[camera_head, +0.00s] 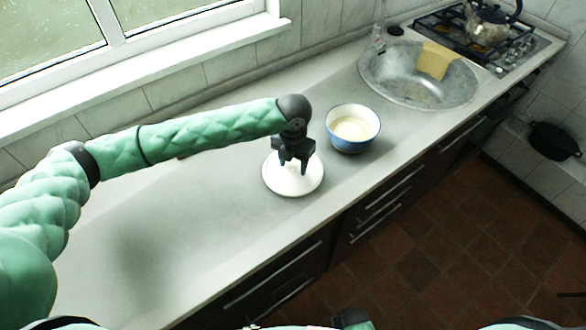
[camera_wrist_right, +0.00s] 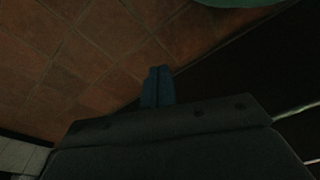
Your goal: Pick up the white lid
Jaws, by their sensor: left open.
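The white lid (camera_head: 311,183) is a round white disc lying on the grey counter, beside the blue and white bowl (camera_head: 353,143). My left gripper (camera_head: 294,168) is open and points down over the middle of the lid. It hides the lid's centre, so I cannot tell whether the fingers touch it or sit around a knob. In the right wrist view, my right gripper (camera_wrist_right: 158,72) has its two fingers close together with nothing between them, above the tiled floor and away from the lid.
The grey counter (camera_head: 190,220) is clear to the left of the lid. A sink (camera_head: 400,85) with a yellow cloth (camera_head: 435,60) and a stove with a kettle (camera_head: 487,25) lie beyond the bowl. The wall and window run along the back.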

